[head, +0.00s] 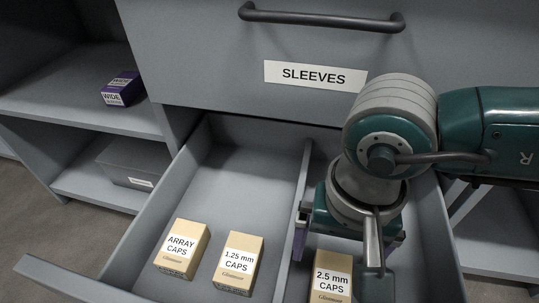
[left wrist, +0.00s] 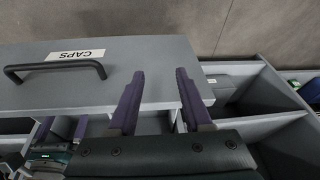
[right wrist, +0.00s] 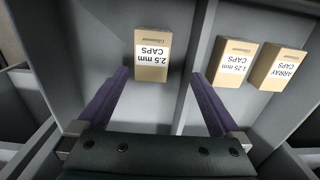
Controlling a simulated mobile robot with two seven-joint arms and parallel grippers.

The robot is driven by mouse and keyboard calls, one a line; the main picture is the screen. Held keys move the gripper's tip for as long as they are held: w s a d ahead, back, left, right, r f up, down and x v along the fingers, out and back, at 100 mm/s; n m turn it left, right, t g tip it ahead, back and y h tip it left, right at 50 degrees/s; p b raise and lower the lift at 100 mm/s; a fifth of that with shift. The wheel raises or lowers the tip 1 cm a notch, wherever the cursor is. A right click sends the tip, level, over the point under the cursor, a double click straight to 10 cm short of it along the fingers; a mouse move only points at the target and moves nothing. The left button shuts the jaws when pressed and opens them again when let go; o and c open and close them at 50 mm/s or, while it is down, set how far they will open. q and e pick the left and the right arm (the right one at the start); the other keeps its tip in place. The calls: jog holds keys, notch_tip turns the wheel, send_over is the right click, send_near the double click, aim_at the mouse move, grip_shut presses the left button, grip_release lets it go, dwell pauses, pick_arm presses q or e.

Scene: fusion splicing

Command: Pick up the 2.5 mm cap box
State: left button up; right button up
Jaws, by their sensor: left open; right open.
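The 2.5 mm cap box (head: 331,278), tan with a white label, stands in the right compartment of the open drawer in the head view. The right wrist view shows the same 2.5 mm cap box (right wrist: 153,57) upside down in the picture, ahead of the fingertips. My right gripper (right wrist: 162,76) is open, its purple fingers on either side of the space in front of the box, not gripping it. In the head view the right wrist hides most of that gripper. My left gripper (left wrist: 159,75) is open and empty near the CAPS drawer front (left wrist: 130,90).
The array caps box (head: 182,248) and the 1.25 mm caps box (head: 239,263) stand in the left compartment. A drawer divider (head: 293,215) separates them from the 2.5 mm box. The SLEEVES drawer (head: 220,60) is above. A purple box (head: 122,88) sits on the left shelf.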

aim_at(333, 279)
jog(key=f+b, duration=0.1)
jog(key=d+f, duration=0.1)
jog(key=f, duration=0.1)
jog(key=d+f+b, duration=0.1)
jog(key=shift+s+f+b, duration=0.3)
jog(key=shift+s+f, duration=0.05)
jog(key=shift+f, duration=0.05)
jog(key=f+b, duration=0.2)
jog(key=f, duration=0.1)
jog(key=f+b, duration=0.1)
jog(key=shift+w+a+f, duration=0.2)
jog(key=shift+a+f, duration=0.1)
jog(key=shift+a, duration=0.1)
jog(key=shift+f+b, duration=0.3)
jog(key=shift+f, duration=0.05)
pick_arm(q)
notch_tip(333, 279, down, 7)
jog(key=d, duration=0.2)
jog(key=shift+s+r, duration=0.2)
jog(key=shift+s, duration=0.05)
pick_arm(e)
jog(key=shift+r, duration=0.1)
jog(key=shift+c, duration=0.6)
jog(key=c, duration=1)
jog(key=shift+c, duration=0.9)
